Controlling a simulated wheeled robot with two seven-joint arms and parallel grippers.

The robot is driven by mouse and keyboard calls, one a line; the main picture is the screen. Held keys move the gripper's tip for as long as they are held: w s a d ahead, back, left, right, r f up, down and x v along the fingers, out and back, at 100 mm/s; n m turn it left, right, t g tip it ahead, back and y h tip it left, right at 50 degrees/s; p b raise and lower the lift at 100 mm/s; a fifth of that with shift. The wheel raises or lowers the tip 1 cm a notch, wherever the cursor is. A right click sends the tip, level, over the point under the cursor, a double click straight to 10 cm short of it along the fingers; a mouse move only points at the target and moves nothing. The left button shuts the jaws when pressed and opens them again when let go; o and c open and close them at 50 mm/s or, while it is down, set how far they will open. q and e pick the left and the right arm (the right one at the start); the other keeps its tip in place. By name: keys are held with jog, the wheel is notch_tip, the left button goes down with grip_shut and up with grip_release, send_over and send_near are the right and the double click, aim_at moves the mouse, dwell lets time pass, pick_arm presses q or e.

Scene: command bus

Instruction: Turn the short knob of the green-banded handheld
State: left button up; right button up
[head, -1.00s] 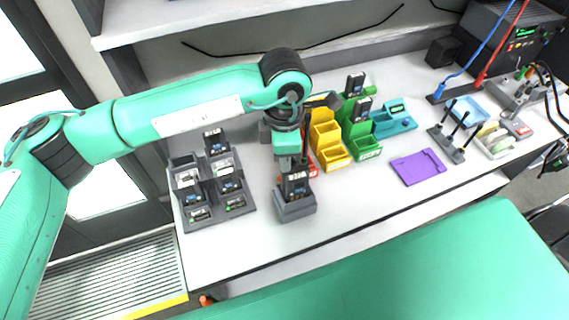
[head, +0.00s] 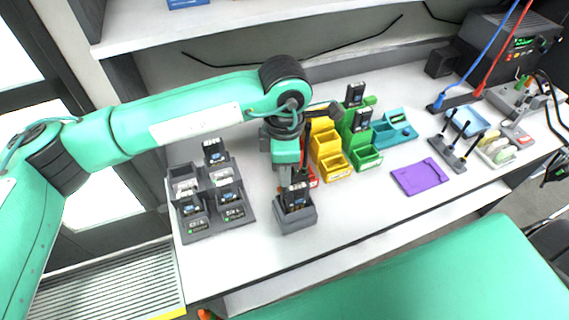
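A dark handheld radio (head: 297,196) with a tall antenna stands upright in a grey cradle (head: 297,217) on the white bench. A colour band on it is too small to make out. My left gripper (head: 286,178) points down just behind and above this handheld, close to its top. Its fingertips are partly hidden, so I cannot tell whether it is open or touching a knob. Several similar handhelds stand in a grey rack (head: 245,214) to the left. My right gripper is not in view.
Yellow bins (head: 333,160) and green bins (head: 368,160) stand right of the cradle, with two more handhelds behind. A purple mat (head: 420,177) lies farther right. A dark power unit (head: 510,50) with red and blue cables is at the back right. The bench front is mostly clear.

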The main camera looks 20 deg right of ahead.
pick_arm(q)
notch_tip(320, 180, up, 14)
jog(key=b, duration=0.2)
jog(key=shift+w+b, duration=0.25)
jog(key=shift+b, duration=0.05)
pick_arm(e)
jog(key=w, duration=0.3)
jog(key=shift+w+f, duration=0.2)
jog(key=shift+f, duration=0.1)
pick_arm(q)
jog(key=shift+d+f, duration=0.1)
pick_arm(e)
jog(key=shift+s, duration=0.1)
